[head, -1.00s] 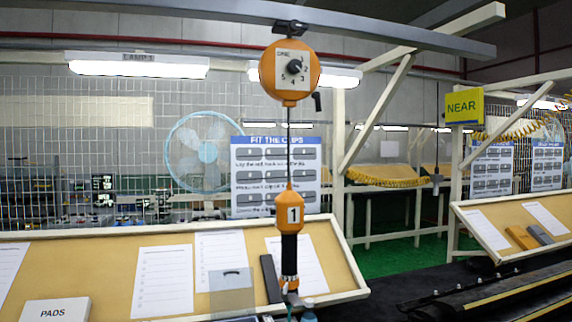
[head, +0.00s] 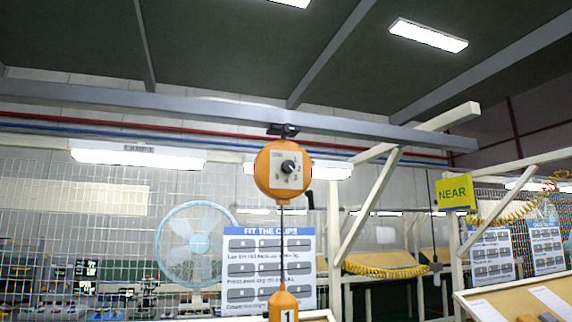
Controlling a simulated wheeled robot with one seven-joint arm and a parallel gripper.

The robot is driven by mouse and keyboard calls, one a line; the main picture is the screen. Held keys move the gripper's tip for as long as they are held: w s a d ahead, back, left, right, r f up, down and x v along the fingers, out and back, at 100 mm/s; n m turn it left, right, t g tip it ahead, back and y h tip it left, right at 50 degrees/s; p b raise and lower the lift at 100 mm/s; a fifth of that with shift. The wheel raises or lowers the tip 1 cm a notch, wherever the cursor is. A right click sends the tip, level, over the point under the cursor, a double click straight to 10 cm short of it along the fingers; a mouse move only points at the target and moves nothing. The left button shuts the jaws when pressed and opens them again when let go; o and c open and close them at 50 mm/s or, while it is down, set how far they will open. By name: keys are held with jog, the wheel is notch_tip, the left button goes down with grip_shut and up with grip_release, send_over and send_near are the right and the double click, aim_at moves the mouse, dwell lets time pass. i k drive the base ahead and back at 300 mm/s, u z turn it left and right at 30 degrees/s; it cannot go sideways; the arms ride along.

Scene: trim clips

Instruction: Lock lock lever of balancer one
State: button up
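Balancer one is an orange round housing (head: 283,172) hanging from the grey overhead beam in the middle of the head view. Its pale face carries a dark dial knob (head: 289,167) with numbers around it. A small dark lever (head: 310,199) sticks out at the housing's lower right side; its exact setting is too small to tell. A thin cable runs down from the housing to an orange tool body (head: 284,303) marked 1, cut off by the bottom edge. My gripper is not in view.
The grey beam (head: 200,107) spans the view above the balancer. Behind hang a "FIT THE CLIPS" board (head: 250,270) and a blue fan (head: 190,245) by a wire mesh. A yellow NEAR sign (head: 455,191) and wooden posts stand at right.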

aim_at(309, 194)
jog(key=k, duration=0.5)
jog(key=u, duration=1)
jog(key=i, duration=0.7)
jog(key=z, duration=1.05)
